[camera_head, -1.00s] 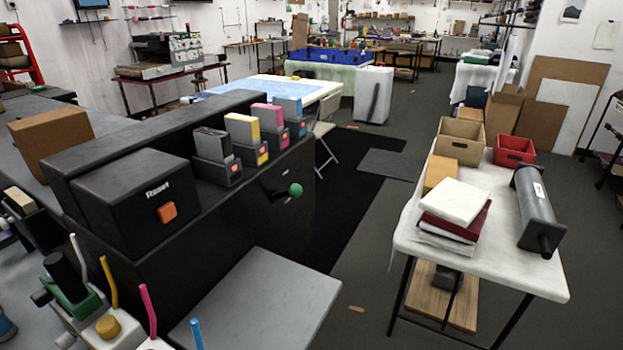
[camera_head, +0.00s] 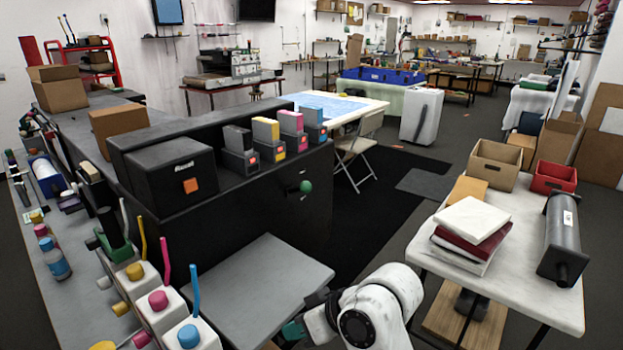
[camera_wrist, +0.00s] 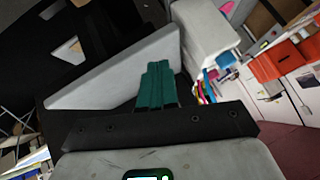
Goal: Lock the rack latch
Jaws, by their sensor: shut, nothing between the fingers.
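The rack latch appears as a green-knobbed handle (camera_head: 306,187) on the front of a black machine (camera_head: 240,220). Above it, a row of ink cartridges in black, yellow, pink and blue (camera_head: 268,135) stands in the rack. My gripper (camera_head: 293,330) is low in the head view, beside the right edge of the grey tray, well below and apart from the latch. Its green fingers (camera_wrist: 157,86) are together and empty in the wrist view. I cannot make out the latch in the wrist view.
The grey tray (camera_head: 255,290) juts out in front of the machine, below the latch. A black box with an orange button (camera_head: 190,186) sits left of the cartridges. A white table (camera_head: 520,265) with books and boxes stands at right. Dark floor lies between.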

